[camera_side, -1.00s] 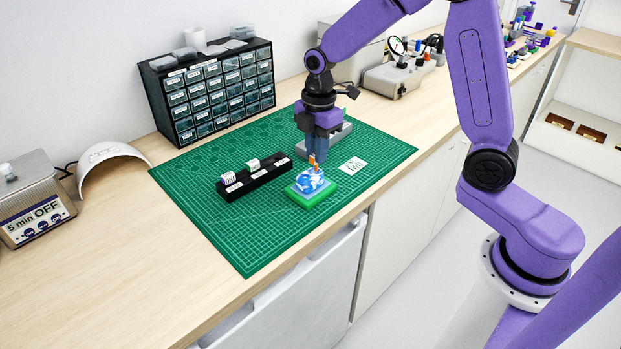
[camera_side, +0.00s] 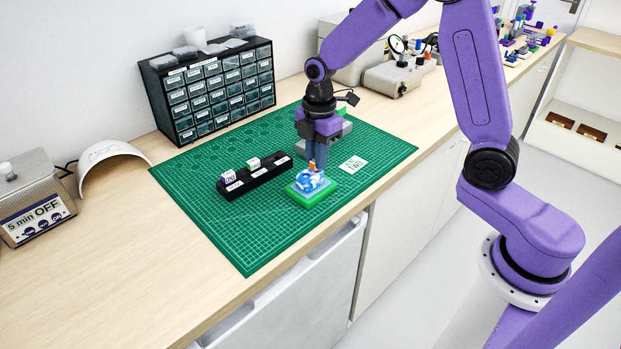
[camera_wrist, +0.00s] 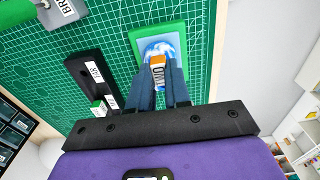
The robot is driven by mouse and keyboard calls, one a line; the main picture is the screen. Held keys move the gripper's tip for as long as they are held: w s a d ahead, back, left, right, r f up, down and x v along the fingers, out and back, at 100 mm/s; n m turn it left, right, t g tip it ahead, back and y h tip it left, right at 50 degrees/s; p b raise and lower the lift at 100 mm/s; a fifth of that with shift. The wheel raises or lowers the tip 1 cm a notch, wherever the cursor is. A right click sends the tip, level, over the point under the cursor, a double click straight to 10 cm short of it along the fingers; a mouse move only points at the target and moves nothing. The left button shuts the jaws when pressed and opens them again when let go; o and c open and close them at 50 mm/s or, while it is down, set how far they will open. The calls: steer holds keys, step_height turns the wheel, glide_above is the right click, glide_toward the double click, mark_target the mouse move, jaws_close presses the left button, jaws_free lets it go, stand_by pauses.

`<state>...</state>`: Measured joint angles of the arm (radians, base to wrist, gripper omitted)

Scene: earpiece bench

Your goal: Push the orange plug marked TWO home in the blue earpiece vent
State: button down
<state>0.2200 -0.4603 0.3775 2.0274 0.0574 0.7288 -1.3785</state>
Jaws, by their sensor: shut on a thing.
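The blue and white marbled earpiece (camera_side: 309,181) sits on a green block (camera_side: 314,196) on the mat. It also shows in the wrist view (camera_wrist: 160,47). My gripper (camera_side: 315,163) is right above the earpiece and shut on the orange plug (camera_side: 311,167). In the wrist view the plug (camera_wrist: 157,61) is between my fingertips (camera_wrist: 158,78), with a white label on its side. The plug's lower end meets the top of the earpiece. The vent is hidden, so I cannot tell how deep the plug sits.
A black rack (camera_side: 253,178) with a purple-and-white plug (camera_side: 228,178) and a green-and-white plug (camera_side: 253,164) stands left of the earpiece. A white card (camera_side: 353,165) lies to the right on the green mat (camera_side: 240,243). A drawer cabinet (camera_side: 215,90) stands behind. The front mat is clear.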

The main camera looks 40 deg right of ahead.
steer(key=shift+f, duration=0.1)
steer(key=c, duration=1)
jaws_free()
step_height(320, 180, up, 17)
steer(key=shift+d+r, duration=0.2)
steer(key=shift+d, duration=0.15)
steer(key=s+f+m, duration=0.1)
steer(key=s+f, duration=0.2)
steer(key=s, duration=0.6)
steer(key=s+f+m, duration=0.2)
steer(key=s+f, duration=0.2)
steer(key=s, duration=0.6)
steer(key=s+f+m, duration=0.2)
steer(key=s+f, duration=0.1)
steer(key=s, duration=0.7)
steer(key=shift+f, duration=0.15)
